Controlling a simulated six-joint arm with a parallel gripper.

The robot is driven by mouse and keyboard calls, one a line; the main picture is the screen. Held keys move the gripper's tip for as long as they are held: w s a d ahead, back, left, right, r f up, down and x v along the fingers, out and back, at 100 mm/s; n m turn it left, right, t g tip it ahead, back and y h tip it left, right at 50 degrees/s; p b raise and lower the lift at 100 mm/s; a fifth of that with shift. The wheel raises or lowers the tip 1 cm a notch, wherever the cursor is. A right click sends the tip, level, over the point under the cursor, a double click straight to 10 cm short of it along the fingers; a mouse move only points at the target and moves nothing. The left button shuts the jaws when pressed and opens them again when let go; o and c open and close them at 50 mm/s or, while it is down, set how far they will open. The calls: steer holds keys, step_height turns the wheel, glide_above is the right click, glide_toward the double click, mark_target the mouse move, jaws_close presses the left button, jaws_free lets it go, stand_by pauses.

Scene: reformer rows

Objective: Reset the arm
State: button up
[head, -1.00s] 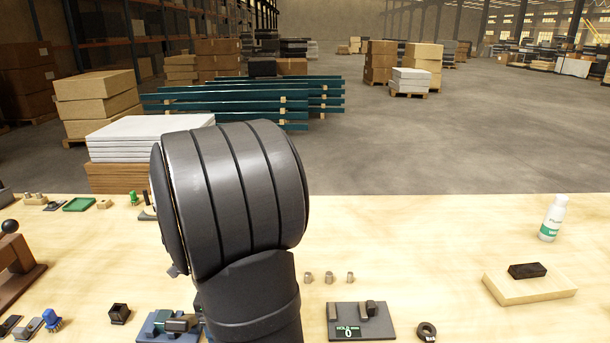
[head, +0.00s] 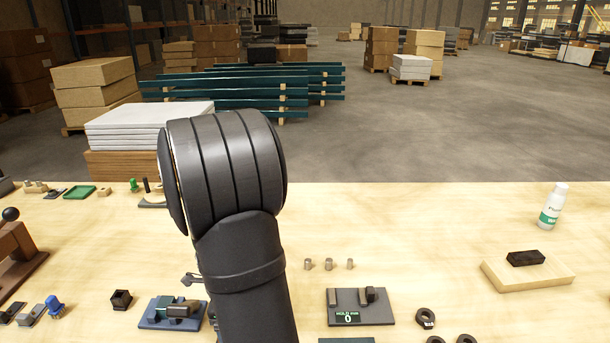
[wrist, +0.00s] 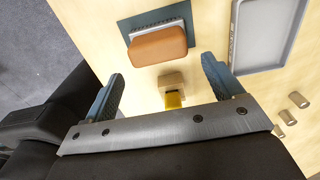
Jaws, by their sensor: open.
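My gripper (wrist: 161,67) is open in the wrist view, with its two blue-grey fingers spread wide and nothing between them touching either one. Below it, over the table, an orange-brown rounded block (wrist: 158,46) lies on a blue-grey plate (wrist: 127,27). A small wooden block with a yellow part (wrist: 173,99) shows between the fingers, near the gripper's base. In the head view my dark arm stands up in the middle and hides most of the gripper and the table behind it.
A grey tray (wrist: 235,62) lies right of the plate. A white bottle (head: 552,207) and a dark block on a pale board (head: 526,285) are at right.

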steer(key=d+r, duration=0.6)
steer(key=d, duration=0.4)
steer(key=w+d+f+n, duration=0.2)
steer(key=w+f+n, duration=0.1)
steer(key=w+n, duration=0.4)
steer(key=w+d+f+n, duration=0.1)
steer(key=w+f+n, duration=0.2)
steer(key=w+n, duration=0.4)
steer(key=shift+w+d+n, duration=0.35)
steer(key=shift+w+n, duration=0.05)
steer(key=shift+w, duration=0.5)
